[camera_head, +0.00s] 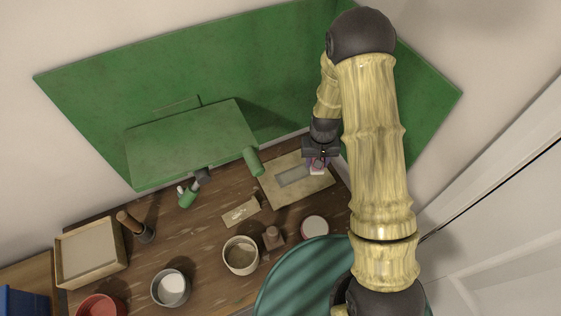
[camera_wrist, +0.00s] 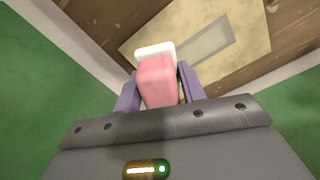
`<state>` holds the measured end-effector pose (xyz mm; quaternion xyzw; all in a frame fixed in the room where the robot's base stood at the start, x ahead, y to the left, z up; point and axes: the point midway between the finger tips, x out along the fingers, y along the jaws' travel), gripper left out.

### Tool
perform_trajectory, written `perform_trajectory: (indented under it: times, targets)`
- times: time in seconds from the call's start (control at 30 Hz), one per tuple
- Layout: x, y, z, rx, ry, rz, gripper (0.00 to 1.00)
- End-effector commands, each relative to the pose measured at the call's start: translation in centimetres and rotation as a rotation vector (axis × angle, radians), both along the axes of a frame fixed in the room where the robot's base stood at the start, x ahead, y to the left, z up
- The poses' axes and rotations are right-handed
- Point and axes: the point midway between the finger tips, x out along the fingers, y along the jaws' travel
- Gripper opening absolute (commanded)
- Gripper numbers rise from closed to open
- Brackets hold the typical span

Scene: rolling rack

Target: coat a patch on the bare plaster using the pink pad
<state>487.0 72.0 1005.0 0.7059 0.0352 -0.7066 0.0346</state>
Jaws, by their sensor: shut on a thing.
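My gripper (camera_head: 318,153) is shut on the pink pad (camera_wrist: 158,82), which shows between its two purple fingers in the wrist view. The pad has a pale, whitish far end (camera_wrist: 155,50). The beige plaster panel (camera_head: 311,194) lies on the brown wooden table, with a grey rectangular patch (camera_head: 293,175) near its middle. The pad is at the panel's upper right part in the head view, to the right of the grey patch. In the wrist view the grey patch (camera_wrist: 206,44) lies beyond and right of the pad. I cannot tell whether the pad touches the panel.
A green cylinder (camera_head: 253,161) stands close to the panel's upper left corner. A small card (camera_head: 241,211), a brown block (camera_head: 272,237), a cream pot (camera_head: 240,255) and a red-rimmed pot (camera_head: 315,226) are nearby. A green board (camera_head: 290,60) rises behind. A teal round surface (camera_head: 300,280) is in front.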

Motion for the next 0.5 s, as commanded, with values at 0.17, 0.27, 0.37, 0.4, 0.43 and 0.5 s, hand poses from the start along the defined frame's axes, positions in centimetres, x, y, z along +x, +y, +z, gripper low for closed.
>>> perform_trajectory:
  times: [0.17, 0.27, 0.37, 0.4, 0.43, 0.5]
  targets:
    - [-0.2, 3.7, 0.0, 0.0, 0.0, 0.083, 0.19]
    - [-0.5, 6.8, 0.0, 0.0, 0.0, 0.153, 0.19]
    - [-1.0, 9.5, -0.1, -0.001, 0.0, 0.215, 0.19]
    - [-1.2, 10.3, -0.1, -0.001, 0.0, 0.234, 0.19]
    - [-1.3, 10.8, -0.1, -0.001, 0.0, 0.244, 0.19]
    - [-1.5, 11.5, -0.2, -0.001, 0.0, 0.259, 0.19]
